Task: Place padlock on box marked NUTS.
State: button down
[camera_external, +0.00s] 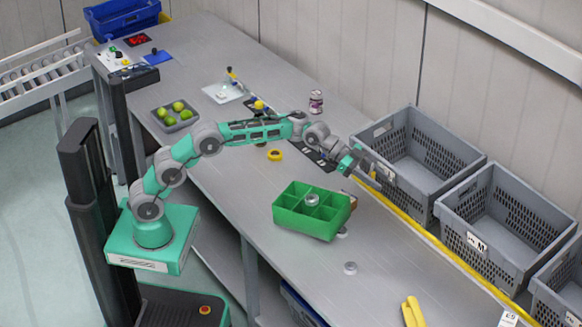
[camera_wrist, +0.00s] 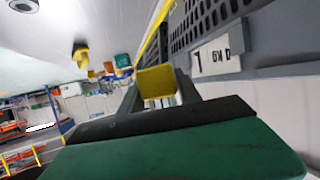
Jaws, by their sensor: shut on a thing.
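My gripper (camera_external: 368,172) is over the table's back edge, close to the front wall of the left grey crate (camera_external: 420,150). In the wrist view its fingers (camera_wrist: 157,88) are closed on a small yellow block (camera_wrist: 156,80), which looks like the padlock's body; no shackle shows. The same crate wall, with a white label (camera_wrist: 217,53), is just beyond the fingers. I cannot read NUTS on any box. The middle grey crate (camera_external: 470,250) has a label that seems to read M. A third grey crate (camera_external: 553,302) is cut off at the right.
A green divided box (camera_external: 300,232) with a round metal piece stands on the table below my gripper. A yellow object (camera_external: 412,312) and a small metal ring (camera_external: 350,268) lie nearer the front. A grey tray (camera_external: 160,127) of green fruit sits left. A yellow strip (camera_external: 425,235) edges the table.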

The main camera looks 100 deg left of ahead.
jog(key=s+a+m+g+h, duration=0.1)
jog(key=s+a+m+h, duration=0.1)
jog(key=s+a, duration=0.65)
notch_tip(320, 180, down, 14)
jog(key=shift+w+f+p, duration=0.15)
jog(key=shift+f+p, duration=0.1)
jog(key=shift+p, duration=0.15)
jog(key=shift+f, duration=0.2)
jog(key=c, duration=1.1)
grip_release()
jog(key=shift+r, duration=0.1)
